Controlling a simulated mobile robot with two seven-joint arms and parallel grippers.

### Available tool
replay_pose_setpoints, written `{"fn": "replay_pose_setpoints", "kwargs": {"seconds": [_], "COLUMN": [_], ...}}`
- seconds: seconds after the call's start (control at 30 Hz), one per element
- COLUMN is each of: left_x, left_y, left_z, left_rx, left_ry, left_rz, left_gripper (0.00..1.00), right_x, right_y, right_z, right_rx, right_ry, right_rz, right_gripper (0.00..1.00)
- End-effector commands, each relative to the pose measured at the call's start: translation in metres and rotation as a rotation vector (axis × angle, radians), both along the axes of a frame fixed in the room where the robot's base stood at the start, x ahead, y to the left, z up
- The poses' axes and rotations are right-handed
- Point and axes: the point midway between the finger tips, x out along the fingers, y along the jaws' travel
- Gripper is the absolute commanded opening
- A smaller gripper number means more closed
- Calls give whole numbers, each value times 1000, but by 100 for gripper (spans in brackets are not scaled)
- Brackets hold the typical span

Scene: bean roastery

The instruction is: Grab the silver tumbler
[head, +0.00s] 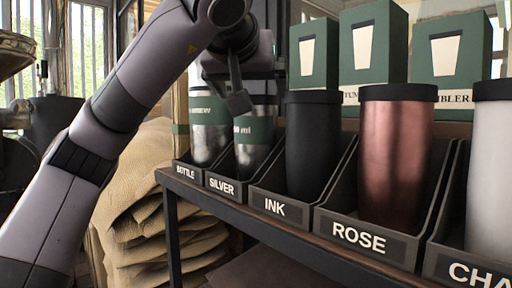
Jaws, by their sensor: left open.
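The silver tumbler (252,157) stands upright in the bin labelled SILVER (222,187). It has a shiny metal body and a green band, and its top is hidden behind my left gripper. My left gripper (238,103) is open and sits at the upper part of the silver tumbler, coming in from the left and above. I cannot tell whether its fingers touch the tumbler. My right gripper is not in view.
A similar metal bottle (208,140) stands just left, in the BOTTLE bin. The black tumbler (312,145) stands close on the right, then the rose tumbler (395,155) and a white tumbler (491,175). Green boxes (373,45) stand behind. Stacked sacks (140,205) lie left of the shelf.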

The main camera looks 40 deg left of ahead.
Motion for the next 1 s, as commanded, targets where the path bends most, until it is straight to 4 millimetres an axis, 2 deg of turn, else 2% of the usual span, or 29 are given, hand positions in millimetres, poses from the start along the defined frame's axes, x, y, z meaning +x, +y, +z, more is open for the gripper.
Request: {"fn": "replay_pose_setpoints", "kwargs": {"seconds": [0.13, 0.43, 0.73, 0.77, 0.93, 0.97, 1.0], "left_x": [8, 42, 47, 47, 46, 46, 46], "left_y": [6, 29, 31, 31, 31, 31, 31], "left_z": [-4, -21, -23, -23, -23, -22, -22], "left_rx": [-2, -2, 0, 0, 0, 0, 0], "left_ry": [4, 2, 0, 0, 0, -2, -2], "left_rz": [2, 2, 1, 1, 1, 0, 0], "left_gripper": [100, 100, 100, 97, 41, 36, 36], "right_x": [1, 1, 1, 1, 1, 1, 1], "right_y": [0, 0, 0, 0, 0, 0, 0], "right_z": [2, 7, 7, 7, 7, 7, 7], "right_rx": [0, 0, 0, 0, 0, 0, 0], "right_ry": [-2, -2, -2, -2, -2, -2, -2], "right_rz": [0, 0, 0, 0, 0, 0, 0], "right_gripper": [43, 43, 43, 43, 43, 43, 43]}}
